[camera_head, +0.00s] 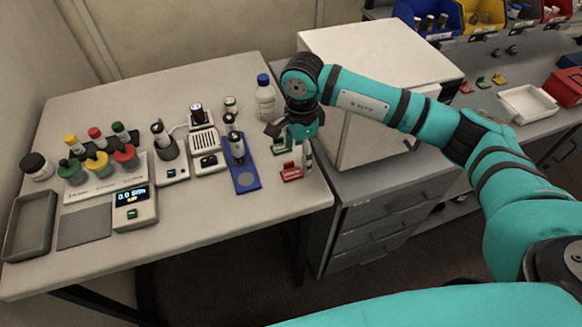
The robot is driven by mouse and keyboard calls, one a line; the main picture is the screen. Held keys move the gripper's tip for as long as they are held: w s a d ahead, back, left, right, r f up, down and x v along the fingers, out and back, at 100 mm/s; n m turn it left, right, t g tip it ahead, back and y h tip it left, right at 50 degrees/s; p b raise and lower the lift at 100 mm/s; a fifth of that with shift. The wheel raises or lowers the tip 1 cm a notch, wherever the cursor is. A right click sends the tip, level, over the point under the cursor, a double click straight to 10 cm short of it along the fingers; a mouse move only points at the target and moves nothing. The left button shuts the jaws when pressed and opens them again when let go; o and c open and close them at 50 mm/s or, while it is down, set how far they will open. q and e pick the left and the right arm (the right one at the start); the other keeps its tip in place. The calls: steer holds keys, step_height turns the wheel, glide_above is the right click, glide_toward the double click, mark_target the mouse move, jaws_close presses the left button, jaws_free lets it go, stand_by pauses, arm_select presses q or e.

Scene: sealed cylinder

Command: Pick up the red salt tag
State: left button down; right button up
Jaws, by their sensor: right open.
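A small red tag (291,172) with a pale label stands near the right edge of the pale table. A green tag (281,150) sits just behind it, partly hidden by my gripper. My right gripper (291,148) is open and empty, pointing down over the tags. One of its fingers comes down beside the red tag's right side; I cannot tell whether it touches. My left gripper is not in view.
A blue stand (243,176) is left of the red tag, and a blue-capped bottle (265,100) is behind. A white box (385,60) stands on the right bench. Further left are a scale (135,210), a grey tray (30,224) and several capped vials. More coloured tags (483,83) lie far right.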

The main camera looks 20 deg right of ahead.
mark_target(295, 171)
steer(key=shift+a+f, duration=0.1)
steer(key=shift+f, duration=0.1)
steer(key=f+p, duration=0.1)
steer(key=f, duration=0.2)
steer(key=f+p, duration=0.1)
steer(key=shift+w+a+f+p, duration=0.2)
steer(key=shift+a+p, duration=0.1)
steer(key=shift+a, duration=0.1)
steer(key=shift+f, duration=0.25)
steer(key=c, duration=0.9)
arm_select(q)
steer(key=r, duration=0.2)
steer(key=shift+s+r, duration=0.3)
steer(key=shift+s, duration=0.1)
arm_select(e)
steer(key=shift+c, duration=0.2)
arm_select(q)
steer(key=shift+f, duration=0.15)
arm_select(e)
steer(key=shift+r, duration=0.15)
